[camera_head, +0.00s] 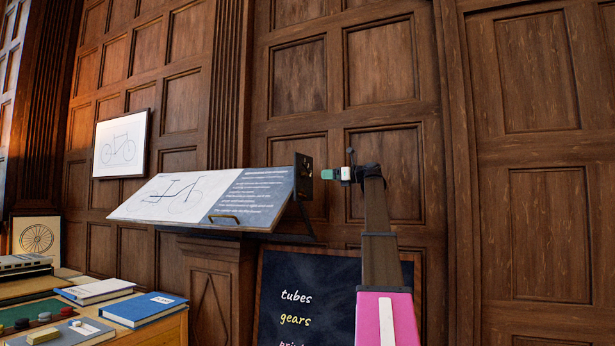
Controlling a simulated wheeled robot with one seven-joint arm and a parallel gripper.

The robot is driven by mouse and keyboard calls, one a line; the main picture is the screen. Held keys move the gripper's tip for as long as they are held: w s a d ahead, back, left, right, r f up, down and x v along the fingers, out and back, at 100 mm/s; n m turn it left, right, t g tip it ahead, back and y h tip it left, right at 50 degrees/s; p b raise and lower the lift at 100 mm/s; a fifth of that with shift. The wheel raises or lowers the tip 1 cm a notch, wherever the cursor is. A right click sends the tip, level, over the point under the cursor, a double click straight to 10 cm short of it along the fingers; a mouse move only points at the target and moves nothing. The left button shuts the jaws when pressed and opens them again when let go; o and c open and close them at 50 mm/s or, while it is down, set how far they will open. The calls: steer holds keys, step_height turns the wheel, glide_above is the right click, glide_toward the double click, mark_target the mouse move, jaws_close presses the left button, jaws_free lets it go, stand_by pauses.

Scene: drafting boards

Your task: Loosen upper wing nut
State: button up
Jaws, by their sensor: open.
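A tilted drafting board (218,196) stands out in front of the panelled wall, with a bicycle drawing on its left part and white writing on a dark right part. A dark upright side plate (303,178) is at its right end, with small light fittings on its face. The upper wing nut is too small to make out for sure among them. My gripper (327,174), with pale green fingertips, is just right of the plate and points left towards it. It is open, and I see nothing held. A narrow gap shows between the fingertips and the plate.
A dark chalkboard (275,289) with words stands below the drafting board, behind my arm. A desk with a blue book (144,308) and a pale book (97,290) is at lower left. A framed bicycle picture (122,144) hangs at left. The right side before the wall looks free.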

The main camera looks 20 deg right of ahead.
mark_target(305, 174)
steer(key=x, duration=0.7)
steer(key=r+x, duration=0.1)
steer(key=x, duration=0.2)
steer(key=shift+w+a, duration=0.15)
steer(key=c, duration=0.9)
